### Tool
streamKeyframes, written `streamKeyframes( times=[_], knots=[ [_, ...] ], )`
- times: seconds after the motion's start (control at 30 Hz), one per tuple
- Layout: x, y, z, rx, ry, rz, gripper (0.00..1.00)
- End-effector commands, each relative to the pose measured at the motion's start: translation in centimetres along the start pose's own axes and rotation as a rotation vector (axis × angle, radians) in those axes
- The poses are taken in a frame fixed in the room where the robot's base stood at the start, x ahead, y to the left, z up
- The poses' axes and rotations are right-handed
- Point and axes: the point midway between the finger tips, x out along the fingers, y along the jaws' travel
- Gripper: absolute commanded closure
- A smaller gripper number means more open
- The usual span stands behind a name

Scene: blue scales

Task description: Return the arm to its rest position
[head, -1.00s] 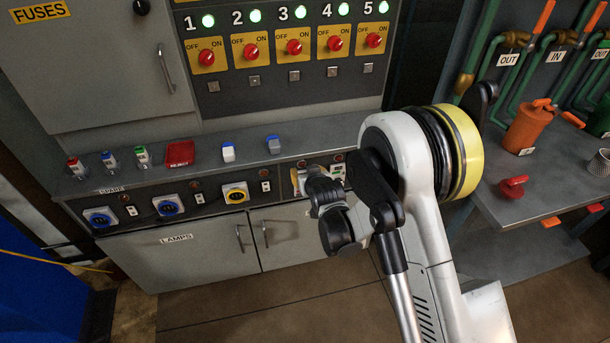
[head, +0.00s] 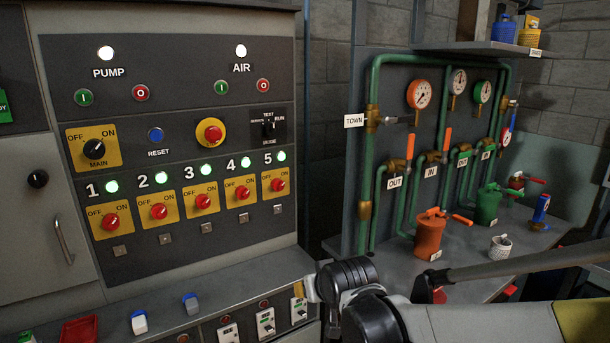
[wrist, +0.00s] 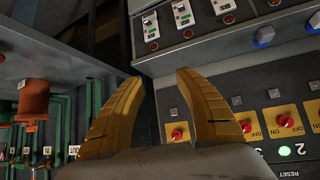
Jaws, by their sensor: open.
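My gripper (wrist: 155,105) shows in the wrist view with its two yellow fingers spread apart and nothing between them. Beyond the fingers is the grey cabinet front with its red switches. In the head view my arm (head: 365,305) comes in from the lower right and reaches to the cabinet's ledge area at the bottom middle. The gripper fingers are mostly hidden there; only a small yellow part shows at the arm's left end.
The control panel (head: 180,120) stands at left, with lit lamps over red switches. A grey ledge (head: 225,290) below it carries small plugs. At right, a bench (head: 470,270) holds an orange canister (head: 430,234) and a green one (head: 487,207) before green pipes.

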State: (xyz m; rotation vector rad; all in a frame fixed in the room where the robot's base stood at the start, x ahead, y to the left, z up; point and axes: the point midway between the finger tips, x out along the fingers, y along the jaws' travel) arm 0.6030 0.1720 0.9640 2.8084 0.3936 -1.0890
Motion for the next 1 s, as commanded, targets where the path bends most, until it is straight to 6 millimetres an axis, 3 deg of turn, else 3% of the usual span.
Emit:
streamKeyframes(
  times=[0.03,0.1,0.3,0.5,0.7,1.0],
  knots=[
    [-2.5,1.6,0.7,0.018,-0.016,0.019,0.59],
    [-5.7,3.5,2.0,0.042,-0.041,0.044,0.59],
    [-14.0,7.5,7.4,0.113,-0.113,0.109,0.59],
    [-19.6,9.4,13.6,0.177,-0.174,0.159,0.59],
    [-21.9,9.9,17.0,0.208,-0.205,0.181,0.59],
    [-22.1,9.9,17.4,0.212,-0.209,0.184,0.59]
  ],
)
